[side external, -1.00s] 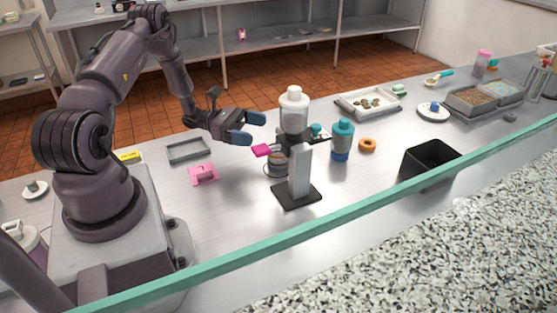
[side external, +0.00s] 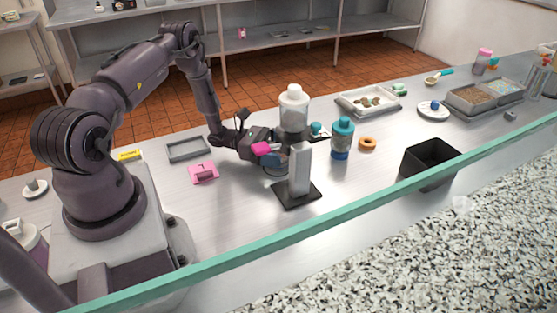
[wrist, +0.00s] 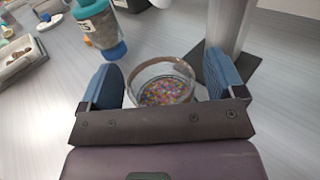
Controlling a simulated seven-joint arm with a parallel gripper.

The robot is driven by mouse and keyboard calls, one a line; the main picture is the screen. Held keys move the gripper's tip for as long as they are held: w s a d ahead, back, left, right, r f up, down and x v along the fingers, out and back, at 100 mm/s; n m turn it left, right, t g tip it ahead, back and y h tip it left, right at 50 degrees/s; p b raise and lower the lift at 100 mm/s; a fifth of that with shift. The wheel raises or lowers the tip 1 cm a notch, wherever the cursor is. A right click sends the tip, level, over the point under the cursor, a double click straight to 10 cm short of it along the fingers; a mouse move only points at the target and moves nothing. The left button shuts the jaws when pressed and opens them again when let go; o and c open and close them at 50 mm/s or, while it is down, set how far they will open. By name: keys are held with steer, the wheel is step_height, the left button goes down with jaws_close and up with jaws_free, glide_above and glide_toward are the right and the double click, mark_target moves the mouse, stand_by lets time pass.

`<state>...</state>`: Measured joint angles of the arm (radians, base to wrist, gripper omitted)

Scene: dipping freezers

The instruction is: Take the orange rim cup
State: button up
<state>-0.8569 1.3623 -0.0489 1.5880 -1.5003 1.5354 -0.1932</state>
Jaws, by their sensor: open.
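The cup with the orange-brown rim (wrist: 182,65) is clear and holds multicoloured bits. In the wrist view it stands between the two blue fingers of my gripper (wrist: 160,72), which is open, one finger on each side. I cannot tell if either finger touches it. In the side view my gripper (side external: 268,156) is low beside the dispenser, and the cup (side external: 275,170) is mostly hidden behind the fingers and a pink piece (side external: 262,148).
A grey post on a black base (side external: 300,175) stands close to the cup, with a white-capped container (side external: 293,110) behind. A teal-capped bottle (side external: 342,140) and an orange ring (side external: 367,144) are to the right. A pink holder (side external: 203,172) and grey tray (side external: 187,149) are left.

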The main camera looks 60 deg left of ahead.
steer(key=shift+c, duration=0.2)
steer(key=c, duration=1)
steer(key=shift+r, duration=0.15)
